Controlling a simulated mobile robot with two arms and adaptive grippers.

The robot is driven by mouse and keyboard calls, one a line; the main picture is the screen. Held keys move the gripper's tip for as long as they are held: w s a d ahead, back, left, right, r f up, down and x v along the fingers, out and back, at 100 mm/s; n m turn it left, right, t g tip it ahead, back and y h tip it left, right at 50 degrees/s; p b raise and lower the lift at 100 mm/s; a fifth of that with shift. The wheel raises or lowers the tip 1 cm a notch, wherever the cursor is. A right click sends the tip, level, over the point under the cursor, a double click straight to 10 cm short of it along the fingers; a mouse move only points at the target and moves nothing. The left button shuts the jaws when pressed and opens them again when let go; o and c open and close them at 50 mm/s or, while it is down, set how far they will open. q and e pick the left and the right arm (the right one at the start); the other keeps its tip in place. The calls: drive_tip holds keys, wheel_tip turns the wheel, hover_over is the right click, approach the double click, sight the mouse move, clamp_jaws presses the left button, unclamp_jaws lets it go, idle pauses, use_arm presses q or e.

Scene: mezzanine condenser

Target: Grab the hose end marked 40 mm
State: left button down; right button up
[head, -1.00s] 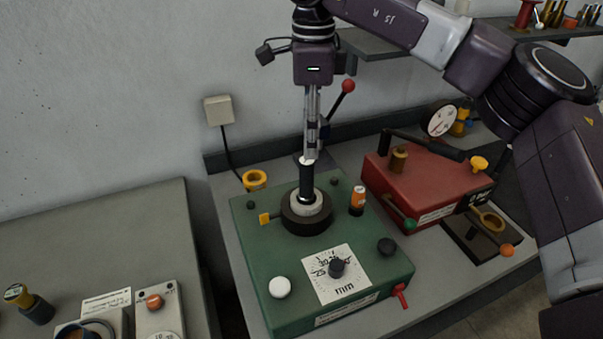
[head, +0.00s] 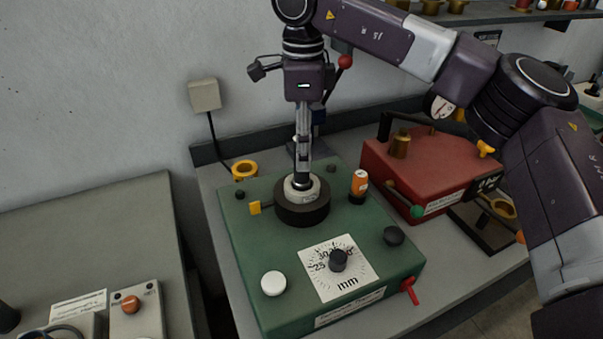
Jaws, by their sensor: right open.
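A green machine (head: 240,255) has a dial plate (head: 325,282) with "mm" on it. A black ring (head: 302,213) stands on its top, with a pale collar (head: 310,196) inside it. The collar carries small print that I cannot read. I see no readable "40 mm" mark, so I cannot tell surely which part is the hose end. My right gripper (head: 303,172) points straight down over the collar, its jaws open around or in front of the dark stem there. The fingers hide most of the stem, and I cannot tell whether they touch it. My left gripper is not in view.
An orange cylinder (head: 359,183) stands close right of the ring, and a yellow tab (head: 255,207) sits at its left. A white knob (head: 273,283) and a black knob (head: 394,235) are nearer. A red machine (head: 410,162) stands right. A grey cabinet (head: 90,235) is left.

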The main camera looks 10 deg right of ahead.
sight(301, 180)
wheel_tip(301, 180, down, 6)
drive_tip(key=shift+r+p, duration=0.25)
drive_tip(key=shift+p, duration=0.9)
drive_tip(key=shift+s+f, duration=0.1)
drive_tip(key=shift+f, duration=0.35)
drive_tip(key=shift+c, duration=0.3)
clamp_jaws()
